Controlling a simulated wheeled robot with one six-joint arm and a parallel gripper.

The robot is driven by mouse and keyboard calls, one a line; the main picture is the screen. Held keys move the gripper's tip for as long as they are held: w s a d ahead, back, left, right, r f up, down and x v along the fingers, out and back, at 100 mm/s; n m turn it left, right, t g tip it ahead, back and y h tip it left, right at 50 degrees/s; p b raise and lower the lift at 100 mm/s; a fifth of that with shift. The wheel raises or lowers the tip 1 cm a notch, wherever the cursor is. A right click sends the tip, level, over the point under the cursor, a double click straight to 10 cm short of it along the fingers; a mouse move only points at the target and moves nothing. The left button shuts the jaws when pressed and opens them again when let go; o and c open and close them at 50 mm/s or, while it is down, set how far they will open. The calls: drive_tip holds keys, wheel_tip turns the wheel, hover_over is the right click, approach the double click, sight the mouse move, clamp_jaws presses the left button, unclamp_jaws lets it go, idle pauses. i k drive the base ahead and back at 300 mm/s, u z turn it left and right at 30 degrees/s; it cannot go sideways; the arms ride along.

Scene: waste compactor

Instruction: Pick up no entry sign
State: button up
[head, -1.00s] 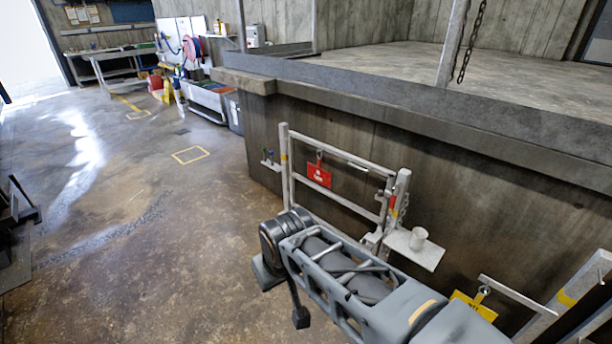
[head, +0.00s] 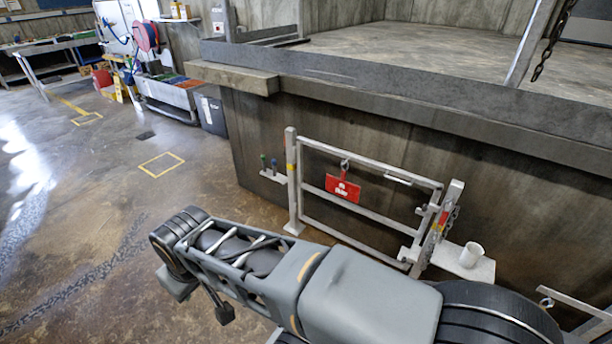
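A small red sign with white lettering (head: 343,188), likely the no entry sign, hangs from a hook on a pale metal gate (head: 372,215). The lettering is too small to read surely. My arm crosses the lower part of the view, in front of and below the gate. Its far end is at the left, apart from the sign. A dark piece hanging under it may belong to my gripper (head: 222,312). The fingers cannot be made out, and I see nothing held.
A white cup (head: 471,254) stands on a small shelf (head: 462,268) right of the gate. A concrete ledge (head: 420,115) runs above and behind it. A dark bin (head: 212,112) and a workbench (head: 45,50) stand far left. The floor at left is open.

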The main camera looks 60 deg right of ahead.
sight(342, 189)
drive_tip(key=z, duration=0.25)
drive_tip(key=i, duration=1.4)
drive_tip(key=z, duration=1.6)
drive_tip(key=i, duration=1)
drive_tip(key=z, duration=0.9)
